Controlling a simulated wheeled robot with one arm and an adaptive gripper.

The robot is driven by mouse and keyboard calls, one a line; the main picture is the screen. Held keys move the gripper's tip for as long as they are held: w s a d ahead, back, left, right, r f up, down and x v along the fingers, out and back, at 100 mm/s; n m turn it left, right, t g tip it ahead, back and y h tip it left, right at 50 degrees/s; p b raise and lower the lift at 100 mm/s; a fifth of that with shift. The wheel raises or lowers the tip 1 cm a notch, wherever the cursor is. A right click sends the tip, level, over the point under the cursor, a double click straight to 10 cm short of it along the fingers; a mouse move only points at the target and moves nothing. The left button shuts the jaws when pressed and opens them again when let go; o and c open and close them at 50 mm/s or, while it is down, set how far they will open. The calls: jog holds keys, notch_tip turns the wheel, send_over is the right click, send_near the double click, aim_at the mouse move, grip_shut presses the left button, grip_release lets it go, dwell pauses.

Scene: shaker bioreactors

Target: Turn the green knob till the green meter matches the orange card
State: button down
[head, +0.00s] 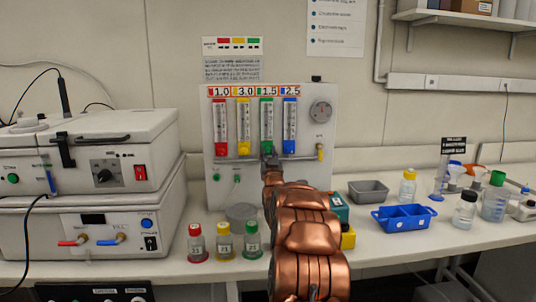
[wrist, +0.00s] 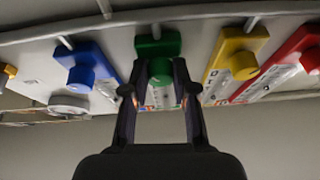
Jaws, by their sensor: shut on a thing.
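The upright panel (head: 222,193) holds red, yellow, green and blue meters side by side. The green meter (head: 267,121) is third from the left; the orange card (head: 267,91) above it reads 1.5. Its level is too small to read. My gripper (head: 268,158) is at the foot of the green meter and hides the green knob in the head view. In the wrist view, my gripper (wrist: 160,68) is shut on the green knob (wrist: 160,67), below the green block (wrist: 157,46). The fingers stand on both sides of it.
In the wrist view, the blue knob (wrist: 81,76) is left of my fingers and the yellow knob (wrist: 244,66) right. In the head view, capped vials (head: 224,242) stand below the panel. White machines (head: 85,215) fill the left; a blue tray (head: 404,218) lies right.

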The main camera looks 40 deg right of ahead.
jog(key=shift+f+n+b, duration=0.1)
jog(key=shift+n+b, duration=0.3)
jog(key=shift+b, duration=0.1)
jog(key=n+t+y+b, duration=0.1)
jog(key=n+y+b, duration=0.1)
jog(key=n+b, duration=0.1)
jog(key=shift+n, duration=0.4)
jog(key=n+y+b, duration=0.1)
jog(key=n, duration=0.2)
jog(key=shift+t+y, duration=0.3)
jog(key=shift+n+y+b, duration=0.3)
jog(key=shift+n+y, duration=0.3)
jog(key=shift+n, duration=0.7)
jog(key=c, duration=0.9)
grip_release()
jog(key=shift+s, duration=0.15)
jog(key=shift+v, duration=5.85)
